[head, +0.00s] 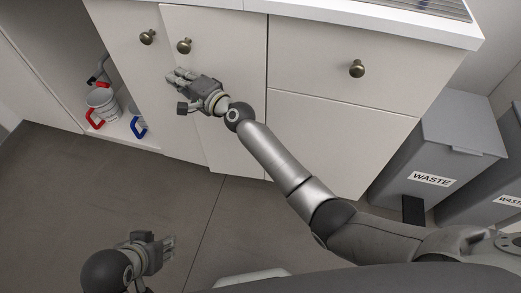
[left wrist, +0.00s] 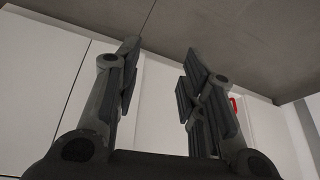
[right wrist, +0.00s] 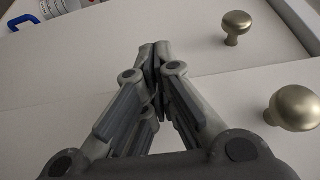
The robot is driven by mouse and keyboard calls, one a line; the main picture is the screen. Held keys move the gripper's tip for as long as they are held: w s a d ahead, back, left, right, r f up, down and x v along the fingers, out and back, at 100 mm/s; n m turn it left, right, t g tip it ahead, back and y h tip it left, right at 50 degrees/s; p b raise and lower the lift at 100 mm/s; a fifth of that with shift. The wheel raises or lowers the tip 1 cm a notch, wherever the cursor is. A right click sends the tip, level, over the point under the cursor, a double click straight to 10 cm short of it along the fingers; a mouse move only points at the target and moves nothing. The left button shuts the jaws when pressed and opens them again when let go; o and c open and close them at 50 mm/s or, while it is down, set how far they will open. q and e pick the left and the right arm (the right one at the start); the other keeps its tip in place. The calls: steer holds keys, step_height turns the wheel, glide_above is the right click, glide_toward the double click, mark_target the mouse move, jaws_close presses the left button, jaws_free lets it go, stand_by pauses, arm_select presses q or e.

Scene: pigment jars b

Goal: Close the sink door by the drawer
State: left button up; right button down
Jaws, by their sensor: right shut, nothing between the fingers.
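The sink door by the drawer (head: 235,110) is a white panel with a round brass knob (head: 184,46). Its lower edge looks slightly forward of the sink door to its left (head: 125,60); how far it stands open is hard to tell. My right gripper (head: 172,82) is in front of this door's left edge, below the knob, fingers together and empty. In the right wrist view the shut fingertips (right wrist: 158,46) lie across the seam between both doors; contact is unclear. My left gripper (head: 172,250) is open and empty over the floor, far from the door.
The drawer (head: 310,60) with its own knob (head: 357,68) is to the right. An open compartment at left holds containers with a red handle (head: 95,118) and a blue handle (head: 138,127). Grey waste bins (head: 430,150) stand at right. The floor (head: 100,200) in front is clear.

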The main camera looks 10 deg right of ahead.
arm_select(q)
steer(key=shift+w+d+r+t, duration=0.2)
steer(key=shift+w+t, duration=0.15)
steer(key=shift+w, duration=0.3)
steer(key=shift+w+d+r+t, duration=0.15)
steer(key=shift+w+t, duration=0.2)
steer(key=shift+w, duration=0.25)
arm_select(e)
steer(key=shift+w+d, duration=0.1)
steer(key=shift+w, duration=0.25)
steer(key=shift+s, duration=0.1)
